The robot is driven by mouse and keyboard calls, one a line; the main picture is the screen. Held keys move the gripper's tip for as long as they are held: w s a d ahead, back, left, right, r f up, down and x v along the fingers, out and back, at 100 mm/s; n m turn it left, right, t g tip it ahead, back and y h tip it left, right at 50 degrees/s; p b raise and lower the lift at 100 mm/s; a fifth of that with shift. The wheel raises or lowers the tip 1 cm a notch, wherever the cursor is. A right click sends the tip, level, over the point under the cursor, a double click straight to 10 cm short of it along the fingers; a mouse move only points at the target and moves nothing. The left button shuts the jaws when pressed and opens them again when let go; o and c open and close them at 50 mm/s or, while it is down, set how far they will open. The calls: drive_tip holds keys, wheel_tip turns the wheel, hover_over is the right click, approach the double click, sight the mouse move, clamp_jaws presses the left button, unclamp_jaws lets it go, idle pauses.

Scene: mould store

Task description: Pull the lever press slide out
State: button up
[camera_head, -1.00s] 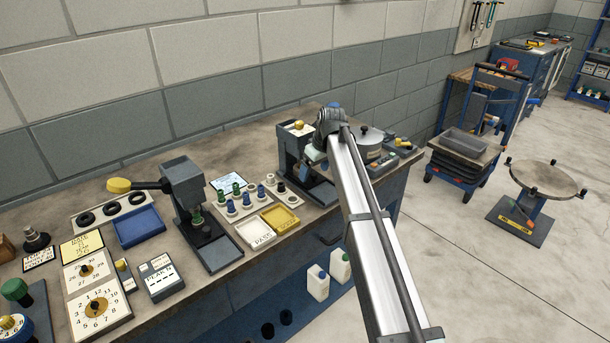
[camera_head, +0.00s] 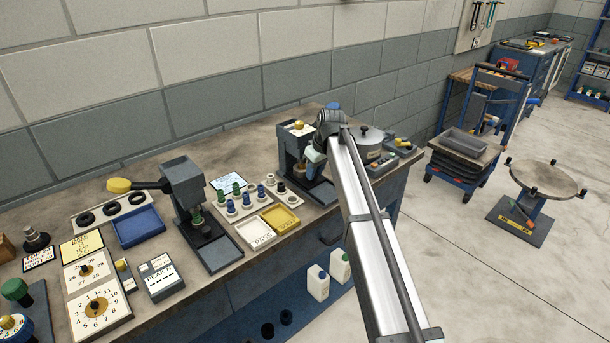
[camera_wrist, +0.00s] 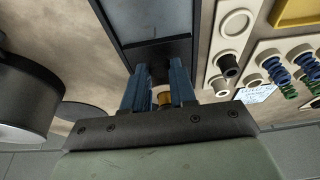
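The lever press (camera_head: 184,195) stands on the bench at left, its arm ending in a yellow knob (camera_head: 119,185). A grey plate (camera_head: 222,253) lies at the front of its dark base. My gripper is at a second dark press (camera_head: 293,150) further right, one with a brass knob on top. In the wrist view my gripper (camera_wrist: 160,80) is open, its blue fingers apart, with a small brass piece (camera_wrist: 164,98) visible between them. A dark block and a grey-blue plate (camera_wrist: 155,20) lie just beyond the fingertips. Contact with the brass piece cannot be told.
A peg rack (camera_head: 240,199), a white tray (camera_head: 254,234) and a yellow tray (camera_head: 280,218) stand between the presses. A round lidded pot (camera_head: 369,140) is close on the right of my gripper. The wall is close behind.

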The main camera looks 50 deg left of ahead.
drive_tip(key=c, duration=0.4)
drive_tip(key=shift+d, duration=2.1)
